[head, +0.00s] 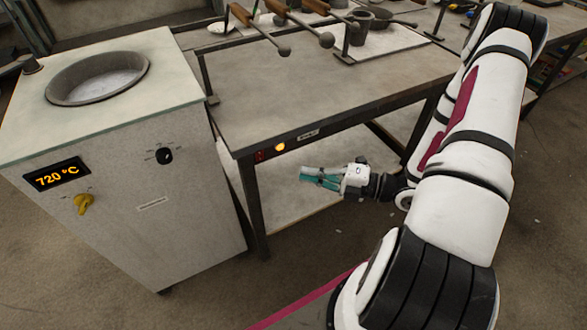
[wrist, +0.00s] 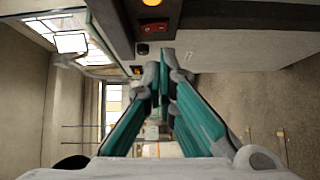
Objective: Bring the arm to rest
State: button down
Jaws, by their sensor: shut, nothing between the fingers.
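My gripper (head: 306,174) is shut and empty in the head view. It hangs in the air in front of the metal work table (head: 300,112), below the level of its top and pointing left toward the furnace. My white arm (head: 470,140) fills the right side of the head view, bent, with the wrist low. In the wrist view the teal fingers of my gripper (wrist: 162,82) come together at their tips with nothing between them.
The furnace (head: 125,190), with a round open pot (head: 97,78) and a 720 °C display, stands at left. Several ladles (head: 283,30) rest on a rack on the table. A dark crucible (head: 358,28) stands behind them. The floor in front of the table is clear.

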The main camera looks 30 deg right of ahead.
jog(key=shift+s+d, duration=0.35)
dwell(0.3)
jog(key=s+a+r+n+g+y, duration=0.1)
jog(key=a+r+n+g, duration=0.25)
jog(key=r+n, duration=0.2)
jog(key=a+r+n+g+y, duration=0.2)
jog(key=r+n+g, duration=0.2)
jog(key=n, duration=0.2)
jog(key=s+a+r+n+g+h, duration=0.45)
jog(key=s+r+n, duration=0.2)
jog(key=n, duration=0.45)
jog(key=s+a+r+n+g+h, duration=0.3)
jog(key=s+r+n+h, duration=0.4)
jog(key=n, duration=0.5)
jog(key=s+d+r+n+t+h, duration=0.4)
jog(key=s+n, duration=0.3)
jog(key=n, duration=0.4)
notch_tip(320, 180, up, 16)
jog(key=t+p, duration=0.2)
jog(key=p, duration=1.2)
jog(key=shift+f+t+p, duration=0.2)
jog(key=shift+t+p, duration=0.1)
jog(key=shift+t, duration=0.1)
